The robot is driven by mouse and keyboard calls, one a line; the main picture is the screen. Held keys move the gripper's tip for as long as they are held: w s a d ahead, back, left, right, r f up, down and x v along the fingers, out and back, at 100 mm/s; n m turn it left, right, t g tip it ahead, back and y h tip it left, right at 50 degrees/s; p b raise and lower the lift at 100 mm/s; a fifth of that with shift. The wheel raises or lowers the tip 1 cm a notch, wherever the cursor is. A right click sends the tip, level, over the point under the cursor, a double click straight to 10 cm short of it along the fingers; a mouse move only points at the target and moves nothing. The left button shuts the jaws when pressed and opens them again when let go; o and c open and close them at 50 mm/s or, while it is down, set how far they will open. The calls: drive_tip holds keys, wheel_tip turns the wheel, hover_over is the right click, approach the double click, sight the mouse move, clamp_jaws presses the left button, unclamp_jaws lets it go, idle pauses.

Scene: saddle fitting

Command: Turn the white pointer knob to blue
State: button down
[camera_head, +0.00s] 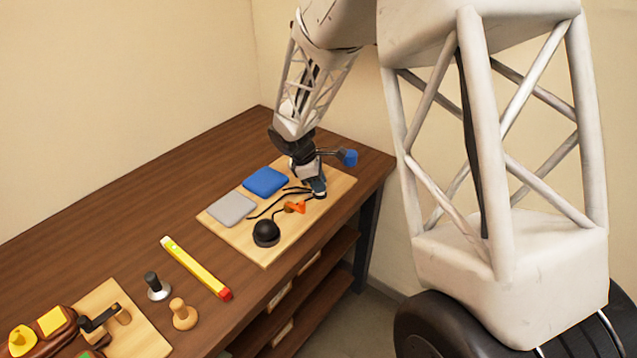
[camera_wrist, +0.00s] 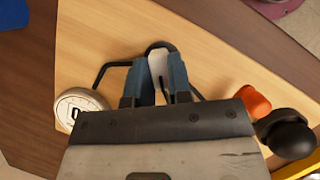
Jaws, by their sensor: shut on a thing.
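My gripper (camera_wrist: 156,86) points down over the right part of a light wooden board (camera_head: 330,203). In the wrist view its two blue-grey fingers are closed on a narrow white piece (camera_wrist: 157,63), which looks like the white pointer knob. Most of the knob is hidden by the fingers. In the head view the gripper (camera_head: 318,190) hides it. Thin black curved lines run on the board around it. A blue square pad (camera_head: 265,181) and a grey square pad (camera_head: 231,208) lie on the board, left of the gripper in the head view.
An orange pointer (camera_head: 294,207) and a black ball knob (camera_head: 266,233) stand close to my gripper. A round whitish disc (camera_wrist: 78,108) is beside the fingers in the wrist view. A yellow bar (camera_head: 195,268) and several knobs lie left on the table. The table's back is clear.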

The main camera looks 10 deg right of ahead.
drive_tip(key=m+g, duration=0.1)
drive_tip(key=m, duration=0.2)
drive_tip(key=shift+m+y, duration=0.3)
drive_tip(key=m, duration=0.2)
drive_tip(key=m+g, duration=0.1)
drive_tip(key=shift+w+d+m+g+y, duration=0.1)
drive_tip(key=shift+m+g+y, duration=0.2)
drive_tip(key=shift+m+y, duration=0.1)
drive_tip(key=m+y, duration=0.1)
drive_tip(key=m, duration=0.2)
drive_tip(key=shift+m+g, duration=0.3)
drive_tip(key=shift+g, duration=0.1)
drive_tip(key=shift+d+m+y, duration=0.1)
drive_tip(key=shift+m+y, duration=0.8)
drive_tip(key=shift+m, duration=1.1)
drive_tip(key=c, duration=1)
unclamp_jaws()
drive_tip(key=shift+c, duration=0.2)
